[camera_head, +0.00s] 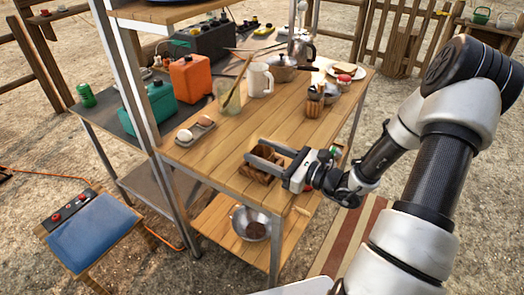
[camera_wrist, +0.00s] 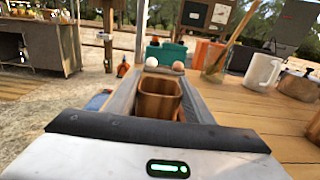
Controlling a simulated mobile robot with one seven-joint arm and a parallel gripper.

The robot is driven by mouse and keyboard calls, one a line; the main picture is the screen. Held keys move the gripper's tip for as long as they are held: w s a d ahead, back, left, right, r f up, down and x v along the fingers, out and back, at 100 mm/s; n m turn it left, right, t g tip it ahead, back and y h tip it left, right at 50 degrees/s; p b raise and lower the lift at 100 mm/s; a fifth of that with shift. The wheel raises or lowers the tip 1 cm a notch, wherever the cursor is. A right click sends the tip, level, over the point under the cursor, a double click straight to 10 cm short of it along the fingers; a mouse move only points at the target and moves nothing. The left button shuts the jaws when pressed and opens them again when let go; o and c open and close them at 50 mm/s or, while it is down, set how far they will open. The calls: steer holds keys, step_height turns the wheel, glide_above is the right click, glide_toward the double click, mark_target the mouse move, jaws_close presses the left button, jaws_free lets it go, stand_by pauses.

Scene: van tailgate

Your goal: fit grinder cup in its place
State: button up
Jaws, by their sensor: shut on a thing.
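My gripper (camera_head: 268,160) is over the front part of the wooden table, its fingers pointing left. It is shut on a brown wooden cup, the grinder cup (camera_head: 261,176), with its opening facing up. In the wrist view the cup (camera_wrist: 158,98) sits between the two grey fingers, roughly upright. I cannot tell whether its bottom touches the tabletop. A small wooden item with a dark metal top (camera_head: 314,100), perhaps the grinder, stands farther back on the table; its opening for the cup is not visible.
The wooden table (camera_head: 205,158) is clear around my gripper. A tray with two eggs (camera_head: 195,130), a glass jar with utensils (camera_head: 229,97), a white mug (camera_head: 260,80) and a pan (camera_head: 284,70) stand behind. A metal post (camera_head: 132,75) rises at the left edge.

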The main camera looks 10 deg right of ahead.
steer(key=shift+f, duration=0.35)
steer(key=o, duration=1.1)
steer(key=shift+o, duration=0.2)
steer(key=p+v, duration=0.2)
steer(key=v, duration=1.5)
steer(key=shift+s, duration=0.2)
steer(key=shift+d+r, duration=0.1)
